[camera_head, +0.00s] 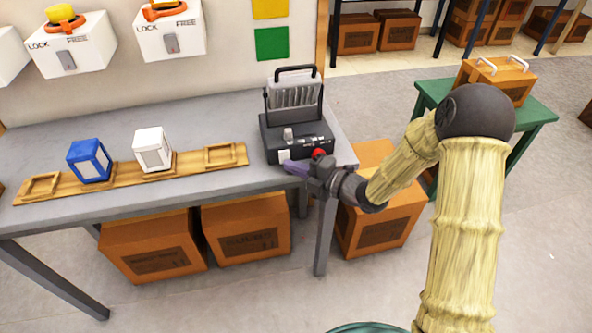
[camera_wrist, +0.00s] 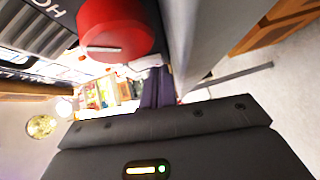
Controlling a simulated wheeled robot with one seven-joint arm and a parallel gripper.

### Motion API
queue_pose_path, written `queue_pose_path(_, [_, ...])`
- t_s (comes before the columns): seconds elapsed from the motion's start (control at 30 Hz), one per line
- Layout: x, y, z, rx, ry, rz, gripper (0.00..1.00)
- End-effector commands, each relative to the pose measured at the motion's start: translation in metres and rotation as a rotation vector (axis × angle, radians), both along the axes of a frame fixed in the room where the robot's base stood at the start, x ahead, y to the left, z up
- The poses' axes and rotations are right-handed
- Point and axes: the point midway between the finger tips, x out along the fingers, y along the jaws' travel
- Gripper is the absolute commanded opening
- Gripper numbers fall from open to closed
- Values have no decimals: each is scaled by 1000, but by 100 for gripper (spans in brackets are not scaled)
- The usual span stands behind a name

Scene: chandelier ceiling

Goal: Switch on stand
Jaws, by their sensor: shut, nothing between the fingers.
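The stand (camera_head: 312,142) is a dark box with a handled rack of pale upright strips. It sits at the right end of the grey table, with a small light lever or knob on its front. A red knob (camera_head: 318,154) shows at its front right corner, partly behind my gripper. My gripper (camera_head: 287,167), with purple fingers, is shut and empty at the stand's front, by the table edge. In the wrist view the red knob (camera_wrist: 115,28) is large and close, beside the shut fingers (camera_wrist: 156,88). I cannot tell whether anything touches.
A wooden rail (camera_head: 200,165) on the grey table (camera_head: 225,112) holds a blue block (camera_head: 88,160) and a white block (camera_head: 152,150). White lock boxes (camera_head: 172,38) hang on the wall. Cardboard boxes (camera_head: 245,228) stand below. A green table (camera_head: 533,112) is at the right.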

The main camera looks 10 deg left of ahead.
Motion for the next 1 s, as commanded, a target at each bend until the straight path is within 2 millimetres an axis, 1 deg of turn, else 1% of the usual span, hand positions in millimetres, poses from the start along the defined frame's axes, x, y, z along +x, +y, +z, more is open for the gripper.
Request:
queue_pose_path(0.23, [0, 0, -1, 2, -4, 1, 0])
queue_pose_path(0.43, [3, 2, -7, 18, -36, 1, 0])
queue_pose_path(0.5, [3, 2, -2, 18, -36, 1, 0])
queue_pose_path(0.7, [2, 2, -2, 17, -35, 2, 0])
queue_pose_path(0.87, [-5, -4, -6, 17, -35, 0, 0])
queue_pose_path(1.0, [-17, -17, -11, 17, -36, -5, 0])
